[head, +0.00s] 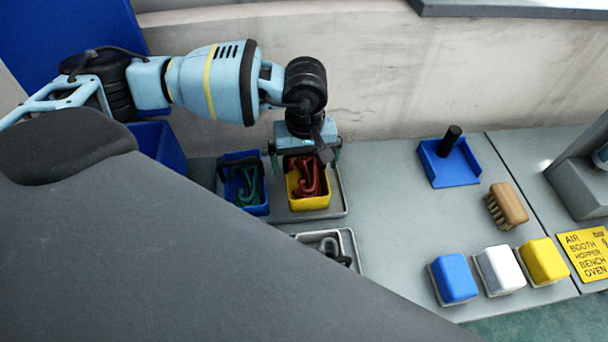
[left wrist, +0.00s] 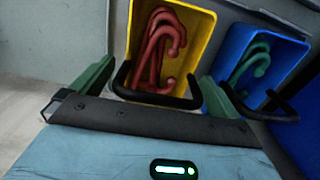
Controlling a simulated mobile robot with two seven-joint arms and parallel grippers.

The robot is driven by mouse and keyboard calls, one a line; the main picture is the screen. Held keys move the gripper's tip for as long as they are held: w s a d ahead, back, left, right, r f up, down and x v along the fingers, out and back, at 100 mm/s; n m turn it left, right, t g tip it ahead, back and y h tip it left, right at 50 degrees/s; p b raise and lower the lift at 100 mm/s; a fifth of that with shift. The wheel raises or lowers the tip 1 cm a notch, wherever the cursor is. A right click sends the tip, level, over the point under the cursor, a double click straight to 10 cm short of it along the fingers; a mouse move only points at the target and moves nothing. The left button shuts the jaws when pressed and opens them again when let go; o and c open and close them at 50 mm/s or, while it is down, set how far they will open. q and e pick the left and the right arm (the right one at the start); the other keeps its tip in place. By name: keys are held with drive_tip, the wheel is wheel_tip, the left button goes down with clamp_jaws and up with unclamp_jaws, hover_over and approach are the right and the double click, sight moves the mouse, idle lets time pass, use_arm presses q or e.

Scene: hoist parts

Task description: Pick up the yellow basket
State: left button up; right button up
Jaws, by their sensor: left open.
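The yellow basket (head: 309,203) stands on a grey tray (head: 343,190) and holds several red hooks (head: 310,178). It also shows in the left wrist view (left wrist: 205,38), with a dark handle (left wrist: 155,98) across its near side. My left gripper (head: 304,158) is above the far side of the basket, pointing down. In the left wrist view its two green fingers (left wrist: 164,88) are spread wide, with the handle between them; I cannot tell whether they touch it. My right gripper is not in view.
A blue basket (head: 256,210) with green hooks stands close beside the yellow one. A grey tray (head: 350,240) with grey hooks lies nearer. A blue dustpan (head: 450,170), a brush (head: 507,205) and several coloured blocks (head: 454,278) are on the right. A wall (head: 370,65) rises behind.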

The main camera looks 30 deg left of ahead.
use_arm(q)
drive_tip(key=shift+f, duration=0.8)
drive_tip(key=shift+c, duration=0.3)
drive_tip(key=shift+r, duration=0.1)
drive_tip(key=c, duration=1.3)
drive_tip(key=shift+o, duration=0.2)
wheel_tip(320, 180, up, 10)
